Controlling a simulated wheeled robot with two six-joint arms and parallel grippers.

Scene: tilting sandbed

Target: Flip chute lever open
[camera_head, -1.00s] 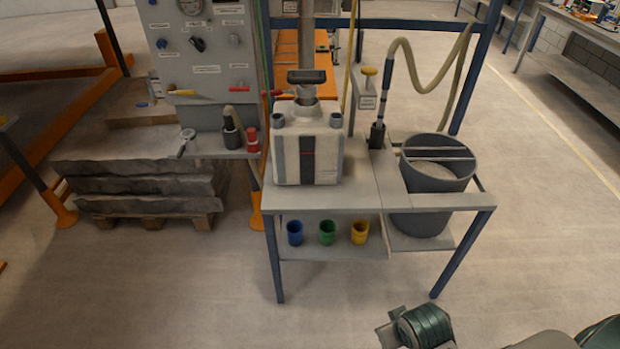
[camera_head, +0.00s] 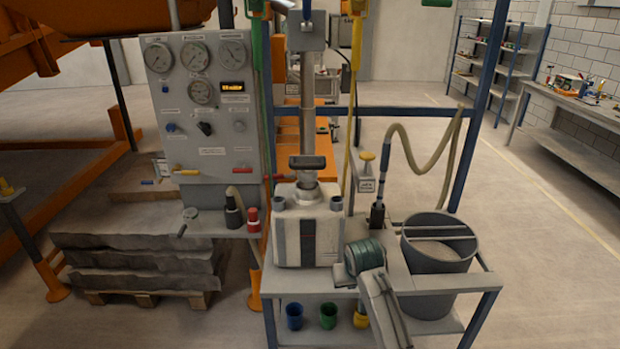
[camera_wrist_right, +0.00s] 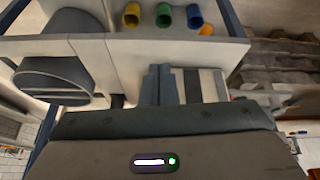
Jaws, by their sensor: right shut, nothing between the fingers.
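A lever with a yellow knob (camera_head: 367,157) stands on a small labelled bracket behind the table, right of the vertical pipe (camera_head: 307,110). The label is too small to read, and I cannot tell for certain that this is the chute lever. Green (camera_head: 257,48) and yellow (camera_head: 357,55) handles hang at the top. My right arm reaches up over the table in the head view; its fingertips cannot be made out there. In the right wrist view my right gripper (camera_wrist_right: 160,86) is shut and empty, with the white container (camera_wrist_right: 209,86) beyond it. My left gripper is out of view.
The white container (camera_head: 288,235) stands on the table under the pipe, close to my right arm. A grey bucket (camera_head: 435,280) and a hose (camera_head: 408,150) are at the right. A gauge panel (camera_head: 205,120) stands left. Several cups sit on the lower shelf.

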